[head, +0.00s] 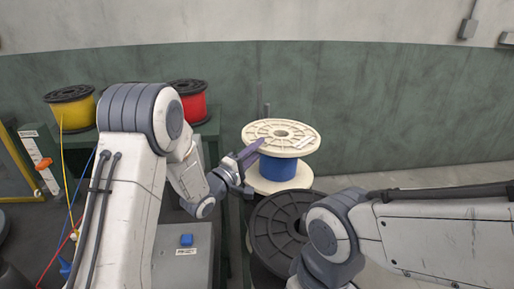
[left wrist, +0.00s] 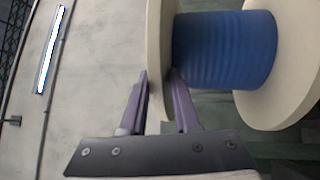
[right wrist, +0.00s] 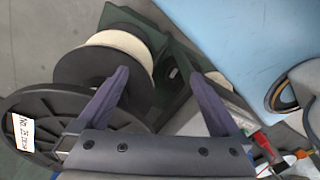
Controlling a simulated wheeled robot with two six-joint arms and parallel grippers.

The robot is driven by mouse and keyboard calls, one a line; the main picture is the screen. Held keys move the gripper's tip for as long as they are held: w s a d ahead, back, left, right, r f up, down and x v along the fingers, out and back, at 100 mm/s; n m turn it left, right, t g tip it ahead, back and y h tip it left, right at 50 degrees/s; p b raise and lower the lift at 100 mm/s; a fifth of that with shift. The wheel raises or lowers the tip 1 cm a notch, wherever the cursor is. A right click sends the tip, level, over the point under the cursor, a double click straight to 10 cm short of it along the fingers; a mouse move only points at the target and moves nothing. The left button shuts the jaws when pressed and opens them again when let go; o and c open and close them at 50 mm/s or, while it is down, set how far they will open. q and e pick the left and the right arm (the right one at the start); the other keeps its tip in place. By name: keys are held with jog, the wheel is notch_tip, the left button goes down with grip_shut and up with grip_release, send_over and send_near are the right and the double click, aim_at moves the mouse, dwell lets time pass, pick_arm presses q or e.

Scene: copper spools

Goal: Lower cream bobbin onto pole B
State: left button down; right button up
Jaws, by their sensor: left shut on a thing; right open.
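The cream bobbin (head: 283,133) is wound with blue wire (head: 277,168) and stands upright in the head view, right of centre. My left gripper (head: 249,157) is shut on the rim of its top flange. In the left wrist view the cream flange (left wrist: 160,60) sits between the two purple fingers. A thin dark post (head: 260,92) rises behind the bobbin; I cannot tell if it is pole B. The bobbin hides what is directly under it. My right gripper (right wrist: 160,85) is open and empty in the right wrist view.
A black spool (head: 283,222) stands just in front of and below the bobbin, near my right arm. Yellow (head: 72,114) and red (head: 192,106) spools sit on a green bench at the back left. A black spool with cream wire (right wrist: 122,45) shows in the right wrist view.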

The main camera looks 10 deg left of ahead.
pick_arm(q)
jog(key=shift+f+b, duration=1.65)
jog(key=shift+f, duration=0.55)
jog(key=c, duration=0.6)
grip_release()
jog(key=shift+f, duration=0.2)
jog(key=shift+f, duration=0.25)
jog(key=v, duration=1)
jog(key=shift+s+a+r+b, duration=0.15)
jog(key=shift+s+b, duration=0.05)
jog(key=shift+b, duration=0.1)
